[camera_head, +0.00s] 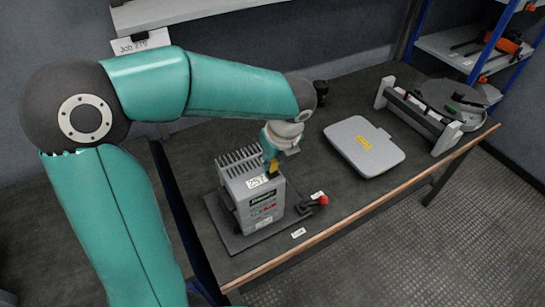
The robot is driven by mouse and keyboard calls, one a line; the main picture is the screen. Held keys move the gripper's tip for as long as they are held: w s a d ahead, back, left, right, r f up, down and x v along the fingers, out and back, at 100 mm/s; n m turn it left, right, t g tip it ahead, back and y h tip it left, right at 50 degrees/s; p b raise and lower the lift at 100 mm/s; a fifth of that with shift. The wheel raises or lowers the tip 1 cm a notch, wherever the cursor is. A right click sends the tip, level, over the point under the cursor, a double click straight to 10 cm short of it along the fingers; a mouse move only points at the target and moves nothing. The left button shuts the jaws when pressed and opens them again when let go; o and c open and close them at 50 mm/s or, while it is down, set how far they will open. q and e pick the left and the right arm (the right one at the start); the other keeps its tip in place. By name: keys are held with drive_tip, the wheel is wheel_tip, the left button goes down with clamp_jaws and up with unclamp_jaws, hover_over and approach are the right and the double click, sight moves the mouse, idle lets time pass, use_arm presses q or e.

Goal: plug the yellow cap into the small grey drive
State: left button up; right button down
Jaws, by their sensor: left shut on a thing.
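The small grey drive (262,208) stands upright on a dark base plate (221,219) on the table, with fins at its back and a label on its front. My left gripper (271,167) points down right over the drive's top. It is shut on the yellow cap (273,166), of which only a small yellow patch shows between the fingers. The cap is at the drive's top edge; I cannot tell whether it touches or sits in the drive. My right gripper is not in view.
A red-tipped black part (317,201) lies just right of the drive. A grey case (364,146) lies farther right, and a rack with a round grey lid (452,97) stands at the far right. The table between the case and the front edge is clear.

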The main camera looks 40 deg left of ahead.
use_arm(q)
drive_tip(key=shift+f+b, duration=0.4)
drive_tip(key=shift+f, duration=0.15)
drive_tip(key=o, duration=0.9)
drive_tip(key=shift+c, duration=0.2)
drive_tip(key=shift+r, duration=0.15)
drive_tip(key=w+v, duration=0.1)
drive_tip(key=v, duration=1)
drive_tip(key=shift+s+d+r, duration=0.25)
drive_tip(key=shift+s+r, duration=0.05)
drive_tip(key=shift+s, duration=0.2)
